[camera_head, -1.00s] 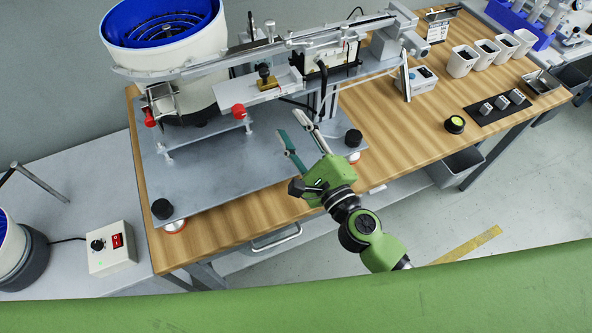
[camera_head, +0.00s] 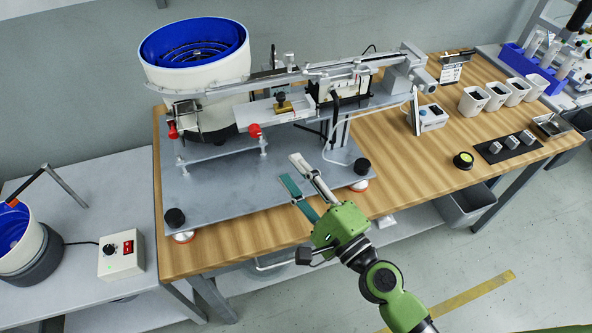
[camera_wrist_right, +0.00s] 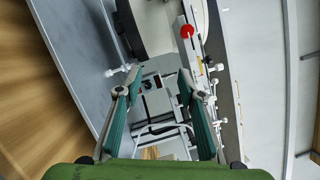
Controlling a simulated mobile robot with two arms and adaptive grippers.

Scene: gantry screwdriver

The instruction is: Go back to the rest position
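My right gripper (camera_head: 292,170) is in the head view, above the front edge of the grey metal base plate. Its two fingers are spread apart and nothing is between them. In the right wrist view the two green fingers (camera_wrist_right: 160,95) also stand apart, with the feeder's base and frame showing beyond the gap. My left gripper is not in the head view.
The bowl feeder (camera_head: 197,75) with a blue bowl and rail stands on the grey plate (camera_head: 225,190). The wooden table (camera_head: 420,175) holds white bins (camera_head: 473,100), a yellow-black round item (camera_head: 463,160) and a dark mat (camera_head: 509,147). A control box (camera_head: 121,255) sits at left.

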